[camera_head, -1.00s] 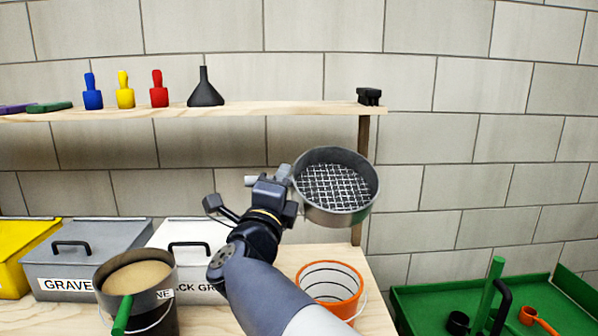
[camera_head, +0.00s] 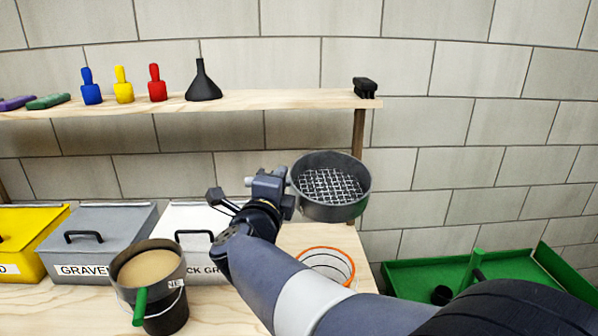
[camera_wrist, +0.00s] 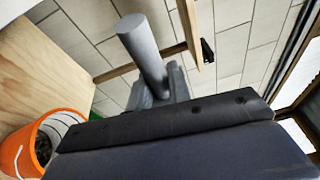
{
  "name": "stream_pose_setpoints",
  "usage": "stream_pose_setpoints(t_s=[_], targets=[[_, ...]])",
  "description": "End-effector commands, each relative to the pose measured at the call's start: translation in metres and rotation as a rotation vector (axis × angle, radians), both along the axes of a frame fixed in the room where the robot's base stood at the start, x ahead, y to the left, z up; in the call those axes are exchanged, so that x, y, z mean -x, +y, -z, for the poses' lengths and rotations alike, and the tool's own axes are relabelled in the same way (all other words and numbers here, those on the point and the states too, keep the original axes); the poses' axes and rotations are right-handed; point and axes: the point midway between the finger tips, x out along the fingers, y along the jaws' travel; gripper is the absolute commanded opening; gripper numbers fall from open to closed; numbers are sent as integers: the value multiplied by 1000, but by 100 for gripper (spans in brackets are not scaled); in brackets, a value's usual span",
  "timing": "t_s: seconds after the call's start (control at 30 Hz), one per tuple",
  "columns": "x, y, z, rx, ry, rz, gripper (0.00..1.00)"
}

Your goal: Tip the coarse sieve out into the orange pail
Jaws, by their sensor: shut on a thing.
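The coarse sieve (camera_head: 332,208) is a round grey pan with a wire mesh floor, in the middle of the head view. My gripper (camera_head: 270,183) is shut on its handle at the left side and holds it in the air, mesh facing up and nearly level. I cannot tell whether anything lies on the mesh. A grey cylindrical handle (camera_wrist: 143,45) stands up in the wrist view. The orange pail (camera_head: 350,278) is on the bench below the sieve, partly hidden by my arm. It also shows at lower left in the wrist view (camera_wrist: 14,150), with something dark inside.
A shelf (camera_head: 270,98) runs above. A green tray (camera_head: 420,275) is at right.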

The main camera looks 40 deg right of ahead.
Motion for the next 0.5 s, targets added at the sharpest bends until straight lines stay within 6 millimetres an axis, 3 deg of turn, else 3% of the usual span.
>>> stream_pose_setpoints(t_s=[0.5], targets=[[0, 0, -9, -57, 118, 0, 0]])
